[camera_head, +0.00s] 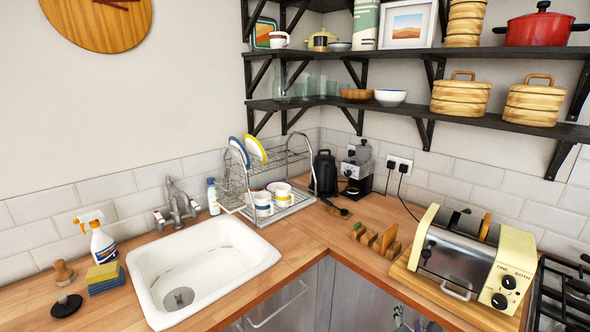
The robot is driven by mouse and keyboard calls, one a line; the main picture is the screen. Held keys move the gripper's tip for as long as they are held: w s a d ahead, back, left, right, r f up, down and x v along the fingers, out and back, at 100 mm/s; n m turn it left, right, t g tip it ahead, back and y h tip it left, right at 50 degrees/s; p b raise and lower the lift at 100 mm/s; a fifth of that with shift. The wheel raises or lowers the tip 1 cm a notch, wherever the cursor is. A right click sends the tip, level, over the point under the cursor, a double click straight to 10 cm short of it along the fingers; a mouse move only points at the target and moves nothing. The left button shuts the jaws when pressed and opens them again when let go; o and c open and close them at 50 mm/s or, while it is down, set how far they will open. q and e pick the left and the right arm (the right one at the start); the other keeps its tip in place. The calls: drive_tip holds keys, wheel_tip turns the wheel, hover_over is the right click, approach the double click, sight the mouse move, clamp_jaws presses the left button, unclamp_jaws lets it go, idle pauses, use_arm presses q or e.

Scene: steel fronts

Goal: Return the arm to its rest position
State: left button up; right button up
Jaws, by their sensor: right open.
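Only a small part of my right gripper (408,319) shows, low at the bottom edge of the head view, in front of the steel cabinet fronts below the wooden counter. It is open, and I see nothing held in it. Most of it and of my right arm is out of the frame. My left gripper and left arm are not in view.
The wooden counter (320,222) edge runs above my right gripper. On it stand a cream toaster (462,262), a wooden rack (377,240), a white sink (205,262), a dish rack (268,180) and a spray bottle (100,243). Black shelves (420,112) hang above.

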drive_tip(key=s+a+f+m+g+y, duration=0.1)
drive_tip(key=s+f+m+g, duration=0.15)
drive_tip(key=s+f, duration=0.45)
drive_tip(key=s+a+f+m+g+y, duration=0.1)
drive_tip(key=s+f+m+y, duration=0.2)
drive_tip(key=f, duration=0.8)
drive_tip(key=s+a+f+m+g, duration=0.15)
drive_tip(key=s+f+m, duration=0.3)
drive_tip(key=f, duration=0.45)
drive_tip(key=s+a+f+m+g+y, duration=0.1)
drive_tip(key=s+f+m+g, duration=0.2)
drive_tip(key=s+f+m, duration=0.4)
drive_tip(key=s+a+f+m+g+y, duration=0.1)
drive_tip(key=s+f+m, duration=0.6)
drive_tip(key=s, duration=1.8)
wheel_tip(320, 180, down, 2)
drive_tip(key=a+g, duration=0.1)
drive_tip(key=g, duration=0.1)
drive_tip(key=shift+s+f+g, duration=0.15)
drive_tip(key=shift+s+g, duration=0.2)
drive_tip(key=shift+g, duration=0.05)
